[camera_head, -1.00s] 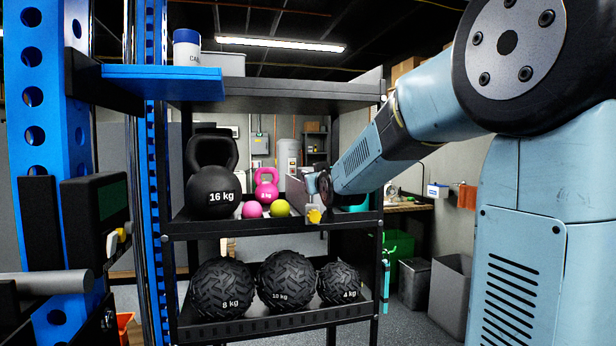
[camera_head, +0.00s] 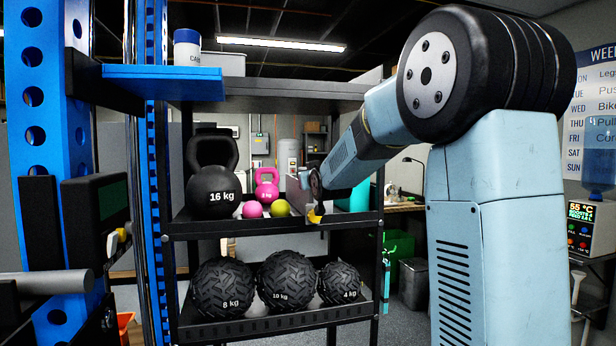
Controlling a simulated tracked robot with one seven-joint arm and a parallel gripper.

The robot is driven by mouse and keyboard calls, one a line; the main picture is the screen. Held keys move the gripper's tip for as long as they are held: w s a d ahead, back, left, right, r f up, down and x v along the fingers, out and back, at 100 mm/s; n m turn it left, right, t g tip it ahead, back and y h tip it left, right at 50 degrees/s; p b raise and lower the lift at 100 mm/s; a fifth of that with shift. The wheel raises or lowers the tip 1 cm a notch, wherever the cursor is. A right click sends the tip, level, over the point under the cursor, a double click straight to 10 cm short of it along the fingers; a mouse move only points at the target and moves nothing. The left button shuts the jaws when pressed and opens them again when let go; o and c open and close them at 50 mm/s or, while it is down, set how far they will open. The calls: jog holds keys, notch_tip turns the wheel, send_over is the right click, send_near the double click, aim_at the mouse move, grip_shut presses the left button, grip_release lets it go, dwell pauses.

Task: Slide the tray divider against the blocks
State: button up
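On the middle shelf (camera_head: 176,226), an upright grey panel (camera_head: 299,191), apparently the tray divider, stands right of the pink and yellow-green balls. My gripper (camera_head: 316,211) is at this panel's right side, with a small yellow part low at the shelf's front edge. Whether its fingers are open or shut on the panel is hidden by its size and angle. A teal thing (camera_head: 356,197), perhaps the blocks, shows behind and right of my gripper, partly hidden by my arm. I cannot tell how wide the gap between panel and teal thing is.
A 16 kg kettlebell (camera_head: 212,185), a pink kettlebell (camera_head: 267,186), a pink ball (camera_head: 252,209) and a yellow-green ball (camera_head: 280,208) share the shelf. Several black balls (camera_head: 222,287) sit below. The upper shelf (camera_head: 290,89) overhangs. A blue rack post (camera_head: 38,130) stands left.

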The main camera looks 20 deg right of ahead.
grip_shut()
dwell(0.5)
